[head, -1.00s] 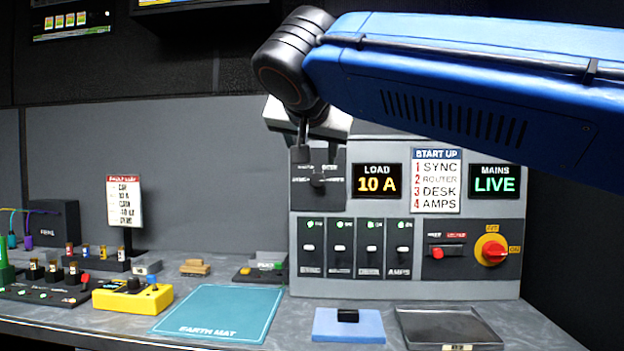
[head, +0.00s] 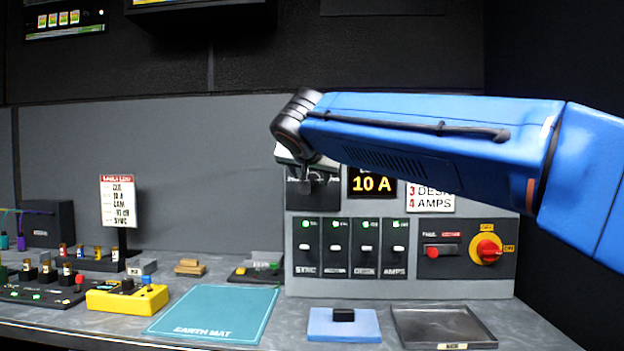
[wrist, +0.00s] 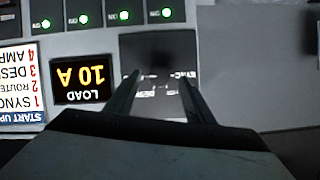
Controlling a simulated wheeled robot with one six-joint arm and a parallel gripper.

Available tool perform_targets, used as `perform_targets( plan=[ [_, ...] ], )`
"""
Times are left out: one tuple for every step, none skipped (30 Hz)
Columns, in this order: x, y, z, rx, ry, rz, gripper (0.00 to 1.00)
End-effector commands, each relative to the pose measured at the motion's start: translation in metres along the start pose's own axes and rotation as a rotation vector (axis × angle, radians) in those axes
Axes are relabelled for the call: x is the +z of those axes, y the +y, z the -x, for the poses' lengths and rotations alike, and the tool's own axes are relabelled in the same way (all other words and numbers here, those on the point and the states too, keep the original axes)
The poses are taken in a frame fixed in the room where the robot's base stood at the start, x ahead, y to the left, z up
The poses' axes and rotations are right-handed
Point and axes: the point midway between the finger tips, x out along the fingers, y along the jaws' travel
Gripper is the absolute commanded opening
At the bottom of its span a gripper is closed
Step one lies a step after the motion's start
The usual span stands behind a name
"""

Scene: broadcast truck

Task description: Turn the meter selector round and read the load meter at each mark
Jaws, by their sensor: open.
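The meter selector sits on a dark plate (wrist: 133,60) at the upper left of the grey panel. In the wrist view the plate is upside down, and a blurred dark knob shape (wrist: 161,58) shows beyond the fingers. My gripper (wrist: 162,78) is open, its two fingers pointing at the plate; I cannot tell whether they touch the knob. In the head view my gripper (head: 304,186) is in front of the plate and hides much of it. The load meter (head: 372,184) reads 10 A in yellow; it also shows upside down in the wrist view (wrist: 83,79).
My arm covers the MAINS display and part of the start-up list (head: 430,198). Below are several switches with green lights (head: 350,248) and a red rotary switch (head: 488,251). A blue pad (head: 320,329), grey tray (head: 440,328) and earth mat (head: 215,312) lie on the desk.

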Motion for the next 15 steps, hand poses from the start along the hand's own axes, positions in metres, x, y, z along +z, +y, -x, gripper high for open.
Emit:
perform_targets(
  plan=[
    [0.0,0.0,-0.007,0.001,0.0,0.0,0.49],
    [0.0,0.0,-0.01,0.001,0.0,0.0,0.49],
    [0.0,0.0,-0.014,0.001,0.0,0.0,0.49],
    [0.0,0.0,-0.017,0.001,0.0,0.0,0.49],
    [0.0,0.0,-0.019,0.001,0.0,0.0,0.49],
    [0.0,0.0,-0.021,0.001,0.0,0.0,0.49],
    [0.0,0.0,-0.022,0.0,0.0,0.0,0.49],
    [0.0,0.0,-0.023,0.0,0.0,0.0,0.49],
    [-0.001,0.0,-0.024,0.0,0.001,0.0,0.49],
    [-0.001,0.0,-0.024,-0.001,0.001,0.0,0.49],
    [-0.001,0.0,-0.024,-0.001,0.001,0.0,0.49],
    [-0.001,0.0,-0.025,-0.001,0.001,0.0,0.49],
    [-0.001,0.0,-0.025,-0.001,0.001,0.0,0.49],
    [-0.001,0.0,-0.025,-0.001,0.001,0.0,0.49],
    [-0.001,0.0,-0.024,-0.001,0.001,0.0,0.49]
  ],
)
